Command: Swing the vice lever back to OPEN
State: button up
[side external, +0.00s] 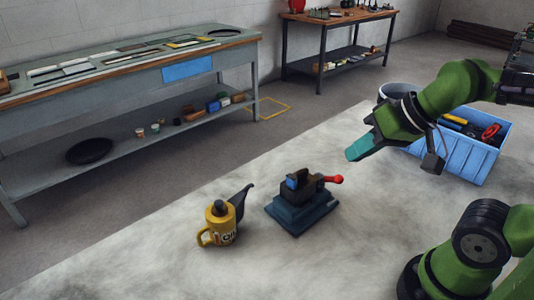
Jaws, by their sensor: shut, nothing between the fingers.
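The vice (301,206) stands on the pale worktop near the middle of the side external view, on a dark blue base. Its lever ends in a red knob (336,179) that points to the right of the vice. Any OPEN marking is too small to read. My gripper (354,152) has teal fingertips, is shut and empty, and hangs in the air above and to the right of the red knob, apart from it.
A yellow oil can (220,225) with a dark spout stands left of the vice. A blue crate (462,155) with tools and a grey bucket (396,91) stand at the right, behind my arm. The worktop in front of the vice is clear.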

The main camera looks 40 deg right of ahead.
jog(key=shift+o, duration=1.1)
jog(key=shift+d+f, duration=0.1)
jog(key=o, duration=0.5)
jog(key=w+d+m, duration=0.1)
jog(key=w+d+f+m+g, duration=0.1)
jog(key=d, duration=0.1)
jog(key=w+d+m, duration=0.1)
jog(key=shift+w+d+f+g, duration=0.1)
jog(key=shift+d+f+g, duration=0.25)
jog(key=shift+d+g, duration=0.05)
jog(key=shift+o, duration=0.2)
jog(key=w+d+f+m+g+y, duration=0.1)
jog(key=w+d+m+g, duration=0.1)
jog(key=d+m, duration=0.45)
jog(key=w+d+f+m+g, duration=0.1)
jog(key=w+d+m, duration=0.1)
jog(key=d+m, duration=0.5)
jog(key=m+y, duration=0.2)
jog(key=m, duration=0.6)
send_near(328, 179)
jog(key=x, duration=0.7)
jog(key=shift+d+f, duration=0.3)
jog(key=shift+f, duration=0.15)
grip_shut()
